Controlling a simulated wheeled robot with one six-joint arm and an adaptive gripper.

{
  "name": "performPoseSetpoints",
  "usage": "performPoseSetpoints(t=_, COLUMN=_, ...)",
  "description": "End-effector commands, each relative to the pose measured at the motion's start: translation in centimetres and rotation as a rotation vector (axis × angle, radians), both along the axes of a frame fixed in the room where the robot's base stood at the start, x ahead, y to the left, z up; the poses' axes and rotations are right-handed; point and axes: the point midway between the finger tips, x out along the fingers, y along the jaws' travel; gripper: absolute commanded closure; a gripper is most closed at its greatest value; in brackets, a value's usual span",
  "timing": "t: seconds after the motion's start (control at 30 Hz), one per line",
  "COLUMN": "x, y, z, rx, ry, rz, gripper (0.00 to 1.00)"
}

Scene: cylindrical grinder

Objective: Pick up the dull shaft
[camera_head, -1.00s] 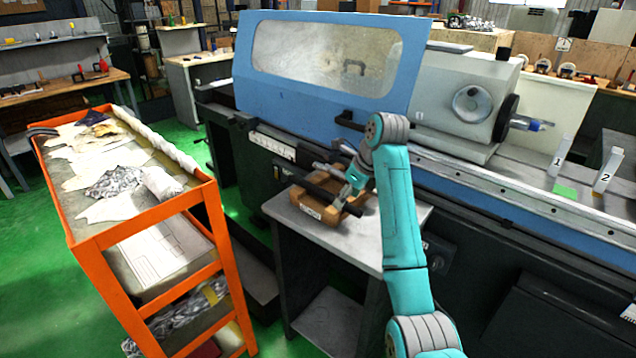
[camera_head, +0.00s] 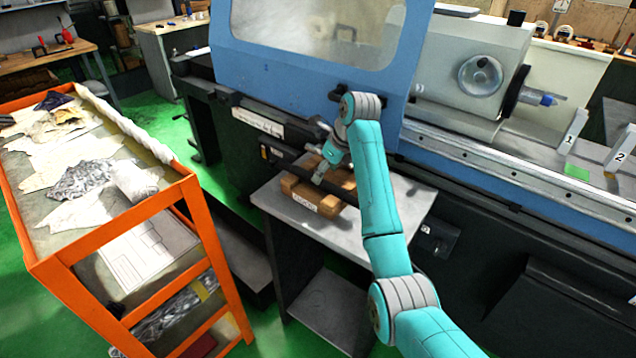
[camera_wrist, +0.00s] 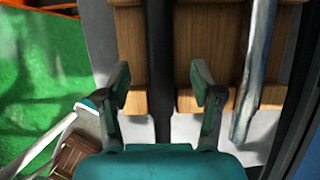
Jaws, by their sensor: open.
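A dark, matte shaft (camera_wrist: 160,60) lies lengthwise across a wooden rack (camera_wrist: 195,50) in the wrist view. A brighter, shiny metal shaft (camera_wrist: 255,70) lies on the same rack to its right. My gripper (camera_wrist: 160,88) is open, with one finger on each side of the dark shaft and visible gaps between. In the head view, my gripper (camera_head: 322,172) is over the wooden rack (camera_head: 308,196), which stands on a small grey table (camera_head: 395,212). My gripper and arm hide part of the rack and shafts there.
The blue-doored grinder (camera_head: 300,65) stands close behind the table. An orange cart (camera_head: 120,235) with cloths is to the left, with green floor between. Number markers 1 (camera_head: 571,130) and 2 (camera_head: 621,147) stand on the machine at right. A small brown wooden object (camera_wrist: 75,155) shows at lower left.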

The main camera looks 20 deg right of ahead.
Motion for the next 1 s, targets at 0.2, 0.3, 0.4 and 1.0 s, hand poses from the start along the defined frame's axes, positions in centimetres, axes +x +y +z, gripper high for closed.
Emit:
performPoseSetpoints(t=0.2, x=0.9, y=0.8, z=-2.4, rx=0.0, ry=0.004, rz=0.001, gripper=0.34)
performPoseSetpoints(t=0.3, x=1.4, y=1.1, z=-3.6, rx=0.0, ry=0.004, rz=0.0, gripper=0.34)
performPoseSetpoints(t=0.4, x=1.7, y=1.3, z=-4.4, rx=0.0, ry=0.002, rz=-0.001, gripper=0.34)
performPoseSetpoints(t=1.0, x=1.8, y=1.3, z=-4.6, rx=-0.001, ry=0.001, rz=0.0, gripper=1.0)
